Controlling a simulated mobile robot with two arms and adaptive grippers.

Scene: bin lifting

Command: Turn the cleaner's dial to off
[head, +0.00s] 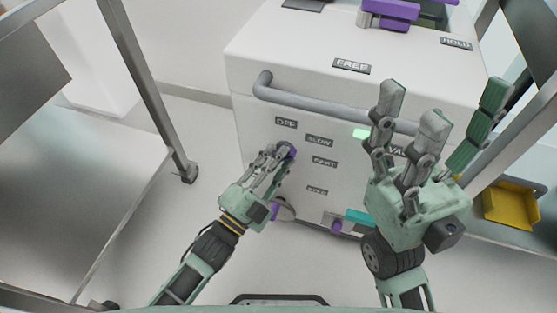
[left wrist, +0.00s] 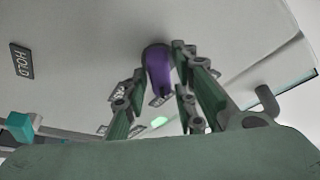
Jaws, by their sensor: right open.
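The cleaner (head: 260,50) is a white box with a grey bar handle (head: 330,110). Its purple dial (head: 291,153) is on the front face, mostly hidden by my left fingers in the head view. Labels OFF (head: 286,122), SLOW (head: 319,141) and FAST (head: 325,161) are near it. The dial shows more fully in the left wrist view (left wrist: 158,70). My left gripper (head: 274,153) is at the dial, its fingers apart on both sides of it, with a small gap on one side. Which label the dial points to, I cannot tell. My right gripper (head: 450,100) is open and empty before the cleaner's right side.
A green light (head: 363,133) glows on the front face. A metal cart (head: 70,210) stands left, a yellow bin (head: 510,203) right. Floor left of the cleaner is clear.

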